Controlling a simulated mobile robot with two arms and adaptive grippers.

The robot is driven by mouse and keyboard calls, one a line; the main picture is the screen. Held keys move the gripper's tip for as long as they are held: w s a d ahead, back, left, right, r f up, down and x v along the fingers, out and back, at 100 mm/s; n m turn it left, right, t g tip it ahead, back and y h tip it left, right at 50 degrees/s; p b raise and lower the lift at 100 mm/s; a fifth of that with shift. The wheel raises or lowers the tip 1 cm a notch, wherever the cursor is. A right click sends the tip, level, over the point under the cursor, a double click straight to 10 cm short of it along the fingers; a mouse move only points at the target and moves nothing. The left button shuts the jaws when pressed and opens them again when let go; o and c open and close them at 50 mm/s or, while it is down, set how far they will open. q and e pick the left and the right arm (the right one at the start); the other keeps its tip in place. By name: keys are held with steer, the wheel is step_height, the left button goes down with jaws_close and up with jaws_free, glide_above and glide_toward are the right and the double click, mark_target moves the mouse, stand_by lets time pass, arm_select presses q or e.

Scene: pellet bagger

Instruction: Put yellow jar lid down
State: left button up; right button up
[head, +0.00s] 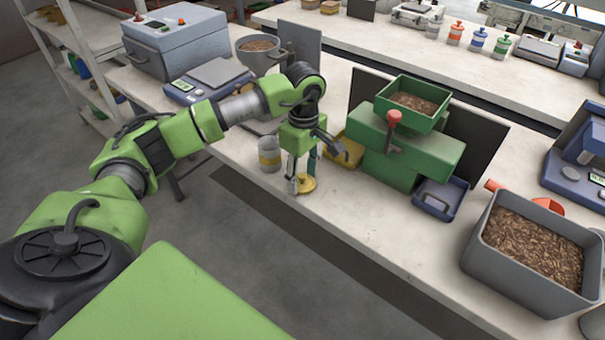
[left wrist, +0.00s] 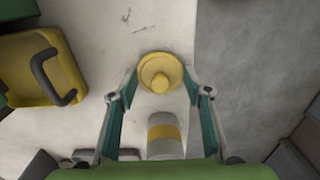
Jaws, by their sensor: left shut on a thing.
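The yellow jar lid (head: 306,184) is a round disc with a raised knob, at or just above the bench top near its front edge. It also shows between the fingertips in the left wrist view (left wrist: 160,72). My left gripper (head: 298,186) points down and is shut on the lid. I cannot tell whether the lid touches the bench. A grey jar with a yellow band (head: 269,158) stands upright left of the gripper and shows in the left wrist view (left wrist: 164,135). My right gripper is not in view.
A yellow tray with a dark handle (left wrist: 42,68) lies beside the lid, left of the green pellet machine (head: 430,150). A blue tray (head: 441,198) and a grey bin of pellets (head: 475,245) stand to the right. Bare bench (head: 345,220) lies right of the lid.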

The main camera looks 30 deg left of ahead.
mark_target(303, 175)
arm_select(q)
steer(key=shift+f, duration=0.1)
steer(key=o, duration=0.8)
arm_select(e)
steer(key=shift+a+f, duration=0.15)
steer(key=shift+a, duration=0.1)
arm_select(q)
step_height(303, 175, up, 12)
steer(key=b, duration=0.2)
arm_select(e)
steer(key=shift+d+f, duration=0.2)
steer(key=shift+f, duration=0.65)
